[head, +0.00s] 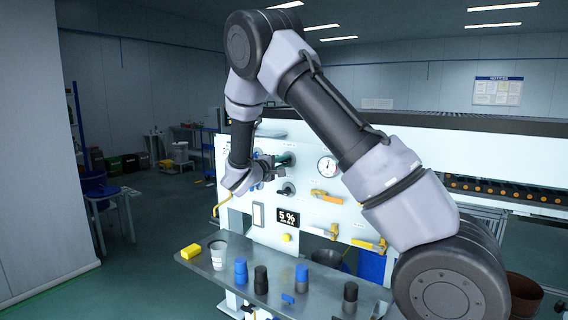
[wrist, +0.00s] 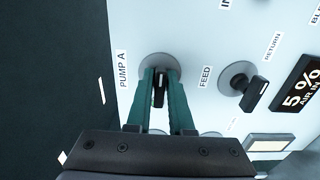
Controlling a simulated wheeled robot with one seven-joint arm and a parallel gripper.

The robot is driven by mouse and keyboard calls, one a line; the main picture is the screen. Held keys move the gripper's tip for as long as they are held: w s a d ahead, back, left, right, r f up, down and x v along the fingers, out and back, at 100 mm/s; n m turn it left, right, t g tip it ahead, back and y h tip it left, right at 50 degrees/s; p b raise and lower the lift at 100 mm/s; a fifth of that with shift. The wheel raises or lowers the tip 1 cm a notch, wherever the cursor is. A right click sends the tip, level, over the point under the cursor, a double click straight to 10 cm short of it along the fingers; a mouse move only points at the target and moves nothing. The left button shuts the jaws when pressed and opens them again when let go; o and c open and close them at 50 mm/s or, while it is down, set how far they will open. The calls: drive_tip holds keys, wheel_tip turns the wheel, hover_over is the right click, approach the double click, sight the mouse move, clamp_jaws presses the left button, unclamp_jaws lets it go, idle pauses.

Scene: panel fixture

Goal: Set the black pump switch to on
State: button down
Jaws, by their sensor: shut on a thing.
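The black pump switch (wrist: 158,92) sits on a round grey plate beside the label "PUMP A" in the wrist view. A short white mark shows on it. The teal fingers of my gripper (wrist: 160,85) stand on both sides of the switch and are shut on it. In the head view my gripper (head: 287,159) is at the upper part of the white panel (head: 318,208). The switch itself is hidden there by the fingers. I cannot read any on or off marking near it.
A second black switch (wrist: 250,90) stands close by, between the labels "FEED" and "RETURN". A "5 %" display (head: 288,218), orange handles (head: 326,196) and a gauge (head: 327,166) share the panel. Below, a metal shelf (head: 222,282) holds a yellow block, a cup and several cylinders.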

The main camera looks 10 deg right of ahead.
idle(0.4)
drive_tip(key=c, duration=0.9)
unclamp_jaws()
drive_tip(key=shift+s+a, duration=0.1)
drive_tip(key=v, duration=1)
drive_tip(key=shift+s+a, duration=0.15)
drive_tip(key=shift+s, duration=0.05)
